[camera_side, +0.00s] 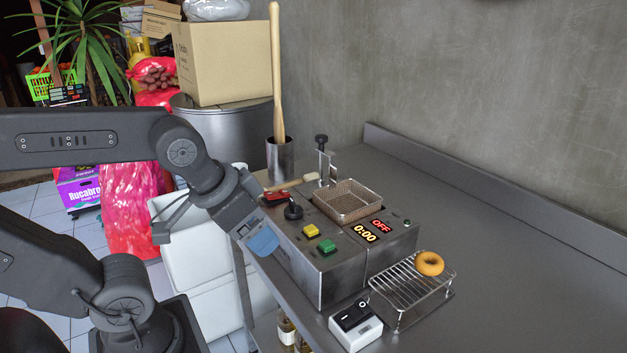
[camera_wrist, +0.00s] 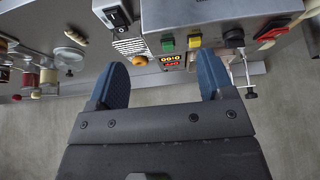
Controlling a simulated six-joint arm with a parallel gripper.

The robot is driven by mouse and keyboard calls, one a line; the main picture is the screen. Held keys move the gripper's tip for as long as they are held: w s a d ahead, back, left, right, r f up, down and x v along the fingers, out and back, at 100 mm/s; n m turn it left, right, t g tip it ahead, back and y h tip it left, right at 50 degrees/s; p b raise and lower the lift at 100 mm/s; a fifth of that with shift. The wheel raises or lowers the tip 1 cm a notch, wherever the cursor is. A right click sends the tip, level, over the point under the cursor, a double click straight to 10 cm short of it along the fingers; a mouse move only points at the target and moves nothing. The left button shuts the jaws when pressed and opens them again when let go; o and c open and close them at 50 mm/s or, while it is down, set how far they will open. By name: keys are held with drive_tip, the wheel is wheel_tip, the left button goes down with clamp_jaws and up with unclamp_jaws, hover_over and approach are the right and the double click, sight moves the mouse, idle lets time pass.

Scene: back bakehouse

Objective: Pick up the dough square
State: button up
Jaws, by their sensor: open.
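I cannot make out a dough square for certain in either view. In the wrist view a small pale oblong piece (camera_wrist: 75,37) lies on the counter at the upper left, and I cannot tell whether it is dough. My gripper (camera_side: 262,241) is at the left front of the fryer in the side view, its blue fingers pointing down. In the wrist view my gripper (camera_wrist: 162,82) has its two blue fingers wide apart, with nothing between them. The fingers are apart from everything on the counter.
The fryer (camera_side: 345,285) carries yellow and green buttons, an OFF display and a wire basket (camera_side: 348,202). A ring doughnut (camera_side: 430,263) sits on a wire rack (camera_side: 402,290). A white switch box (camera_side: 355,326) stands in front. The counter (camera_side: 520,240) is clear at the right.

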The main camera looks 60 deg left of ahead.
drive_tip(key=w+a+r+n+g, duration=0.15)
drive_tip(key=w+a+r, duration=0.25)
drive_tip(key=w+r, duration=0.5)
drive_tip(key=n+g, duration=0.3)
drive_tip(key=n, duration=0.2)
hover_over(313, 175)
drive_tip(key=s, duration=0.2)
wheel_tip(313, 175, down, 4)
drive_tip(key=shift+y, duration=0.4)
drive_tip(key=f, duration=0.6)
drive_tip(key=w+f, duration=0.1)
drive_tip(key=f, duration=0.5)
drive_tip(key=w+f, duration=0.1)
drive_tip(key=f, duration=0.5)
drive_tip(key=shift+f, duration=0.3)
drive_tip(key=c, duration=0.4)
